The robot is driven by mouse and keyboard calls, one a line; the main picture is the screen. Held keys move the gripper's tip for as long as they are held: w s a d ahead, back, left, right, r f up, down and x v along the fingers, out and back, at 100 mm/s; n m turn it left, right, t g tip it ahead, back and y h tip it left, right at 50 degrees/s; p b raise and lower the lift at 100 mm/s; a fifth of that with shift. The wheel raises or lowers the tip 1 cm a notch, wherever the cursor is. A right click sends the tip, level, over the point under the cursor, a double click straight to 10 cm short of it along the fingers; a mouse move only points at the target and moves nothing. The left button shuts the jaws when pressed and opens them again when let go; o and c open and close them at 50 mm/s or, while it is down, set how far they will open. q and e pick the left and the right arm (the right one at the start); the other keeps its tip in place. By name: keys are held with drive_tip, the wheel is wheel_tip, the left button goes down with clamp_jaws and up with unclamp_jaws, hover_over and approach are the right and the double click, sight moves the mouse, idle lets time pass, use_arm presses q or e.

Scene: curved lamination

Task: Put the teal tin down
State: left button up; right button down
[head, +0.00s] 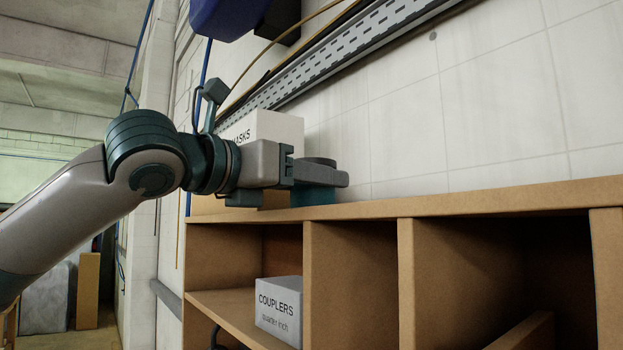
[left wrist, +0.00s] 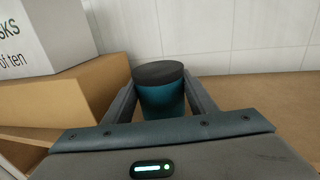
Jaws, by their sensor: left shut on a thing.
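The teal tin (head: 312,197) has a dark lid and is upright at the top board of the wooden shelf unit (head: 450,204). My left gripper (head: 325,178) is shut on the tin, a finger crossing its near side in the head view. In the left wrist view the tin (left wrist: 162,100) stands between the two fingers (left wrist: 163,92). Its base is hidden there by the gripper body, and I cannot tell whether it touches the board. My right gripper is in neither view.
A white box marked "MASKS" (head: 278,127) stands on a brown box (left wrist: 75,98), left of the tin. A tiled wall (head: 480,100) rises behind. The board right of the tin is clear. A "COUPLERS" box (head: 280,308) sits in a compartment below.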

use_arm(q)
drive_tip(key=o, duration=1.3)
drive_tip(key=shift+r, duration=0.15)
drive_tip(key=shift+s+a+b, duration=0.4)
drive_tip(key=b+v, duration=0.4)
drive_tip(key=v, duration=0.7)
